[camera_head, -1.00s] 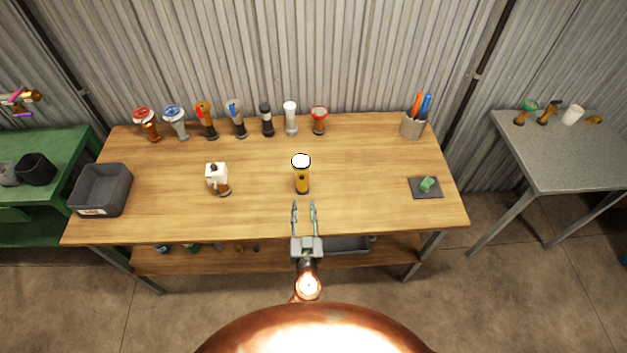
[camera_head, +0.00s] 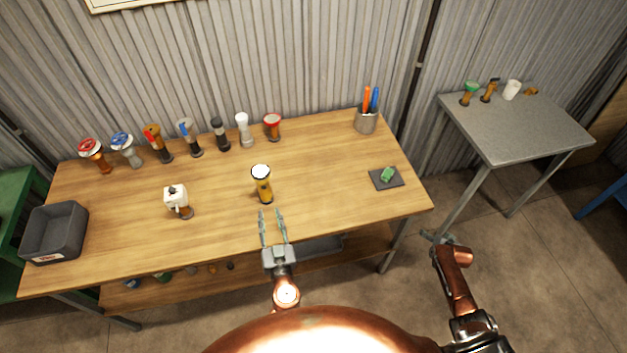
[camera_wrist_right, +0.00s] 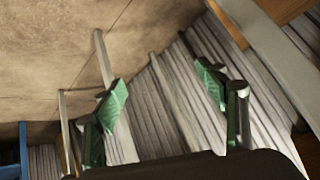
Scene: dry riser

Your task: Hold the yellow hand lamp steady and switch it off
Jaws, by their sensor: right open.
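The yellow hand lamp (camera_head: 262,184) stands upright near the middle of the wooden workbench (camera_head: 330,190), its round top bright white. My left gripper (camera_head: 272,214) is open and empty at the bench's front side, its two fingers pointing at the lamp from just in front of it. No contact with the lamp shows. My right gripper (camera_head: 440,238) is low, off the bench's right front corner, far from the lamp. In the right wrist view its green-padded fingers (camera_wrist_right: 165,90) are wide apart with nothing between them. The lamp's switch is too small to make out.
A white-topped item (camera_head: 176,199) stands left of the lamp. Several lamps and tools line the bench's back edge. A pen cup (camera_head: 366,120) and a dark mat (camera_head: 380,183) with a green object are at right. A grey bin (camera_head: 55,232) sits at left. A grey table (camera_head: 515,125) stands beyond.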

